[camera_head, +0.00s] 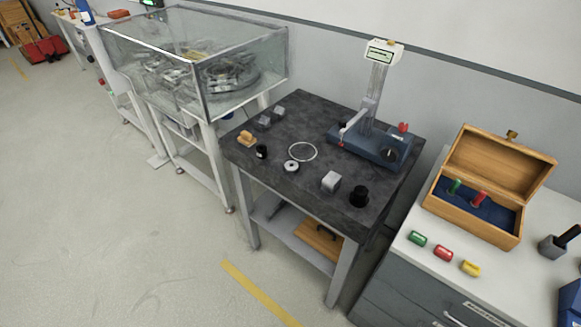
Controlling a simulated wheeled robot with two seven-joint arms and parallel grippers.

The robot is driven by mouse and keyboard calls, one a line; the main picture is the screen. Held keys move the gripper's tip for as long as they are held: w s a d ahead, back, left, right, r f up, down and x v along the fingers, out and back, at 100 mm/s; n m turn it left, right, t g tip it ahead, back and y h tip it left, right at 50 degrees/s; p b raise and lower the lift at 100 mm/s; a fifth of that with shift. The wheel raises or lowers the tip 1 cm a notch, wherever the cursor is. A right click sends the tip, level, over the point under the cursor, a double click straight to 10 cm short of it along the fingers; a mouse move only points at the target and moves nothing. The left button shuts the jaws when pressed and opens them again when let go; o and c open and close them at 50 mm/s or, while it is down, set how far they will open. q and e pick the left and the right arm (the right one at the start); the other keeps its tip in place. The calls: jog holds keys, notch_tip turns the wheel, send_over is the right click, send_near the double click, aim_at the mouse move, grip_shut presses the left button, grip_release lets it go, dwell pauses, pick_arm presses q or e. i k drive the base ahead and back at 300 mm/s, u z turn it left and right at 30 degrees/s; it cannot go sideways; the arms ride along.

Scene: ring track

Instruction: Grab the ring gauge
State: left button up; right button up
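Two round things lie close together near the middle of a dark stone-topped table (285,130). One is a wide, thin, pale ring (290,150) lying flat, with the dark top showing through it. The other is a small, thick, light disc (291,167) with a dark centre, just in front of the ring and to its left. I cannot tell for sure from this view which of them is the ring gauge. Neither of my grippers is in view, and nothing is touching either piece.
A blue-based measuring stand (370,145) stands at the table's back right. A grey block (331,181) and black cylinder (358,196) are front right; small blocks (264,121) are left. A glass-cased machine (200,65) stands left, an open wooden box (470,216) right.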

aim_at(292, 167)
jog(key=z, duration=1)
jog(key=k, duration=1.3)
jog(key=z, duration=0.3)
jog(key=i, duration=0.8)
